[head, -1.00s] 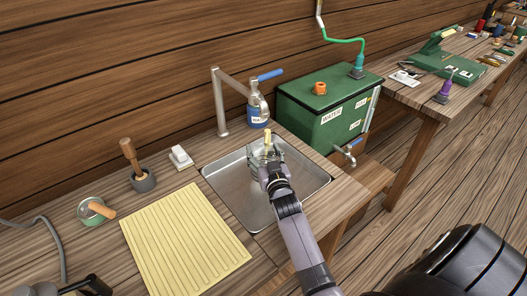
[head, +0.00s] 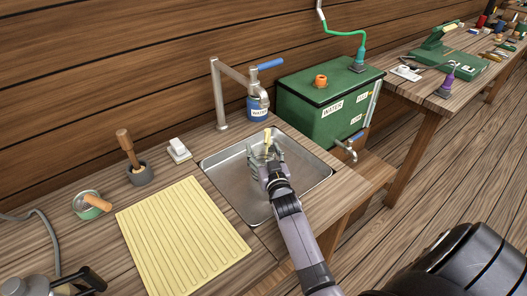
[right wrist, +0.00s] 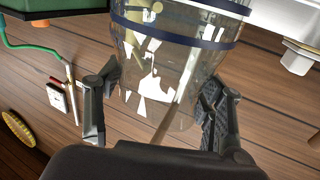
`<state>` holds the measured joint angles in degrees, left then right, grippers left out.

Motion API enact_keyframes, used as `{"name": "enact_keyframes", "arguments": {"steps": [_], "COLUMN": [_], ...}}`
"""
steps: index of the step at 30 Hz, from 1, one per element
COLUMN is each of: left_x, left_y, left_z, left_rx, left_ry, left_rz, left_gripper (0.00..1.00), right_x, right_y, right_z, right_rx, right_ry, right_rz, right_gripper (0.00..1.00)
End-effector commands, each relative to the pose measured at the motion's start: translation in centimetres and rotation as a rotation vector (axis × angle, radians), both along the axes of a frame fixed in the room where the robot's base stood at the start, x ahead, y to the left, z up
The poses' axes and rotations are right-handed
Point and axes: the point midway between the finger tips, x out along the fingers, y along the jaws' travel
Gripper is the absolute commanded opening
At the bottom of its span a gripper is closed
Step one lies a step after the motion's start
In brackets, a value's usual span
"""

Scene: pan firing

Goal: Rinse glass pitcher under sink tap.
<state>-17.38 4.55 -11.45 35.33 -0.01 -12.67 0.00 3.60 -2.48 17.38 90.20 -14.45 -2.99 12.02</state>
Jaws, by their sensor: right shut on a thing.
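The glass pitcher (right wrist: 165,75) is clear with dark blue bands and fills the middle of the right wrist view. My right gripper (right wrist: 160,108) is shut on it, with one dark finger on each side. In the head view the right gripper (head: 270,168) is over the metal sink (head: 230,180), and the pitcher is mostly hidden and hard to make out. A pale stick-like piece shows just above the gripper. The sink tap (head: 219,95), with a blue lever, stands behind the sink. I cannot tell whether water runs. My left gripper is out of view.
A blue WATER-labelled container (head: 258,110) is by the tap. A green water tank (head: 325,105) stands right of the sink. A yellow ribbed mat (head: 180,240), a mortar (head: 141,175), a white block (head: 179,149) and a small green pot (head: 86,207) lie left.

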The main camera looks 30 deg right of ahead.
Motion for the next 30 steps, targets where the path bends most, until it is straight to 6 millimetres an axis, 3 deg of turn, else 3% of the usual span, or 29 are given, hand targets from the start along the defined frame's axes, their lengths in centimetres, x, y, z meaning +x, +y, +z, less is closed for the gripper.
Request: {"name": "enact_keyframes", "arguments": {"steps": [8,9,19,30], "left_x": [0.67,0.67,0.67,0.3], "left_y": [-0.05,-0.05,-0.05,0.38], "left_z": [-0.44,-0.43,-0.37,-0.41], "left_rx": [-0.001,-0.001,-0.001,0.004], "left_ry": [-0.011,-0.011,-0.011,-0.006], "left_rz": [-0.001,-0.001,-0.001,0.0], "left_gripper": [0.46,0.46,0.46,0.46], "right_x": [0.03,0.03,0.02,0.0], "right_y": [-0.01,-0.01,-0.01,-0.01], "right_z": [-0.53,-0.53,-0.53,-0.38], "right_rx": [0.0,0.0,0.0,0.0], "right_ry": [-0.002,-0.003,-0.001,0.0], "right_rz": [0.0,0.0,0.0,0.0], "right_gripper": [0.12,0.64,0.86,0.86]}}
